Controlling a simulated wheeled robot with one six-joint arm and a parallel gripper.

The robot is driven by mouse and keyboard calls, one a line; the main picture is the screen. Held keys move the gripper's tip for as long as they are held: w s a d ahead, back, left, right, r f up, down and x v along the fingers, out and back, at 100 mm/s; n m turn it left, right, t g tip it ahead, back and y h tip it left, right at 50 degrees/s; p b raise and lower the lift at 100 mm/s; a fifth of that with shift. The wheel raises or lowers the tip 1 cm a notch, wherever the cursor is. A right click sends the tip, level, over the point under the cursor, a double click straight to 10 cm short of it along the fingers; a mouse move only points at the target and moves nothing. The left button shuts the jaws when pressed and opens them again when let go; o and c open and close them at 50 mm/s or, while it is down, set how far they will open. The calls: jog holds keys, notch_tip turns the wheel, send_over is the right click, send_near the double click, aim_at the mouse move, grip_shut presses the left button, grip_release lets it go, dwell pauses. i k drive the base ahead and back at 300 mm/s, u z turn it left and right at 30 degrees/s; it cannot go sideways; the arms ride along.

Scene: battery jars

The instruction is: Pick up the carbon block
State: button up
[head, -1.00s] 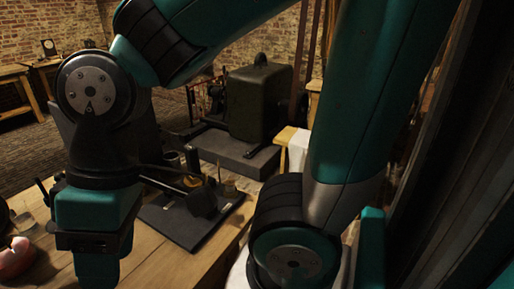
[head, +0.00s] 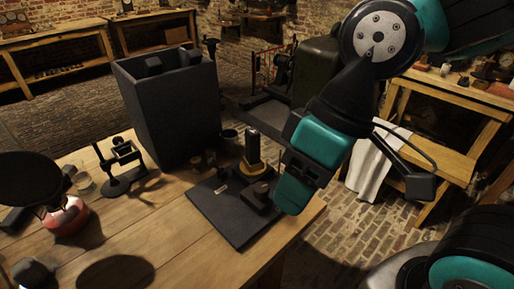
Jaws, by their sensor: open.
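My gripper (head: 291,194) hangs in the right middle of the head view, over the right edge of a flat black board (head: 222,222) on the wooden table. It is open; its fingertips are seen side-on and nothing shows between them. A small dark block (head: 257,197), possibly the carbon block, lies on the board just left of the gripper, apart from it as far as I can tell. A taller dark upright piece (head: 252,146) stands behind it, with a yellow ring (head: 258,169) around its lower part. I cannot tell for sure which one is carbon.
A large open black box (head: 172,110) stands behind the board, with dark lumps at its top. A small black stand (head: 124,168), glass jars (head: 83,183) and a red round-bottomed vessel (head: 67,216) are to the left. The table front (head: 180,262) is mostly bare.

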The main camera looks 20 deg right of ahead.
aim_at(253, 133)
jog(key=u, duration=0.5)
jog(key=k, duration=0.55)
jog(key=u, duration=0.7)
jog(key=i, duration=0.95)
jog(key=z, duration=0.65)
